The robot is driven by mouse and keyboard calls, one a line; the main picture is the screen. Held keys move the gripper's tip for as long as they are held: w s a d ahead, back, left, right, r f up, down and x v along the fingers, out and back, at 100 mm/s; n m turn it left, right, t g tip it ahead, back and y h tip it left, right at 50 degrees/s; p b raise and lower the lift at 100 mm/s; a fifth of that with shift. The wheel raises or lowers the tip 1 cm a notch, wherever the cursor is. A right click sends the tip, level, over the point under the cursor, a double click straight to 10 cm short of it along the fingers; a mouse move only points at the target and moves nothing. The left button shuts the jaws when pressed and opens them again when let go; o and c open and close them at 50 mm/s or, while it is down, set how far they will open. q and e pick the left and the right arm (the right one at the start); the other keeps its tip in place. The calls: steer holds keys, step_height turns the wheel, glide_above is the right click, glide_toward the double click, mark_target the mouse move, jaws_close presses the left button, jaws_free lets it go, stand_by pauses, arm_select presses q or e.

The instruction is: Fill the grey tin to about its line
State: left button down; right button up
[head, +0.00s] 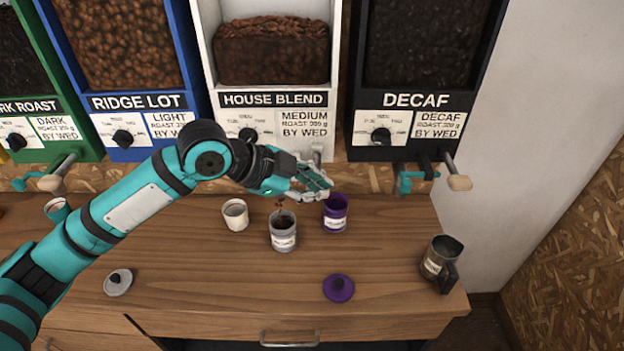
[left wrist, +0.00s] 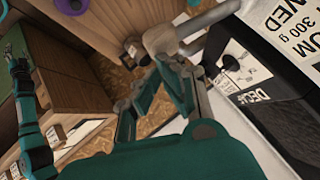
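The grey tin (head: 283,238) stands open on the counter below the house blend dispenser (head: 270,85). Dark beans fall in a thin stream into it, and dark beans show inside below the rim. Its line cannot be made out. My left gripper (head: 312,185) is above and slightly right of the tin at the dispenser's outlet. In the left wrist view its fingers (left wrist: 168,68) close on the pale dispenser handle (left wrist: 162,38). My right gripper (left wrist: 17,45) shows at the left edge of the left wrist view, too small to tell its state.
A cream cup (head: 235,215) stands left of the tin, and a purple tin (head: 335,214) right of it. A grey lid (head: 118,282) and a purple lid (head: 338,288) lie in front. A dark metal jug (head: 440,262) stands at the right. The front middle counter is clear.

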arm_select(q)
steer(key=s+b+v, duration=0.1)
steer(key=b+v, duration=0.2)
steer(key=v, duration=0.7)
steer(key=shift+r, duration=0.4)
arm_select(e)
steer(key=shift+s+a+f, duration=0.1)
steer(key=shift+s+f, duration=0.1)
steer(key=shift+f, duration=0.4)
steer(key=shift+s+a+f, duration=0.1)
steer(key=shift+s+f, duration=0.05)
steer(key=shift+f, duration=0.4)
arm_select(q)
steer(key=shift+s, duration=0.1)
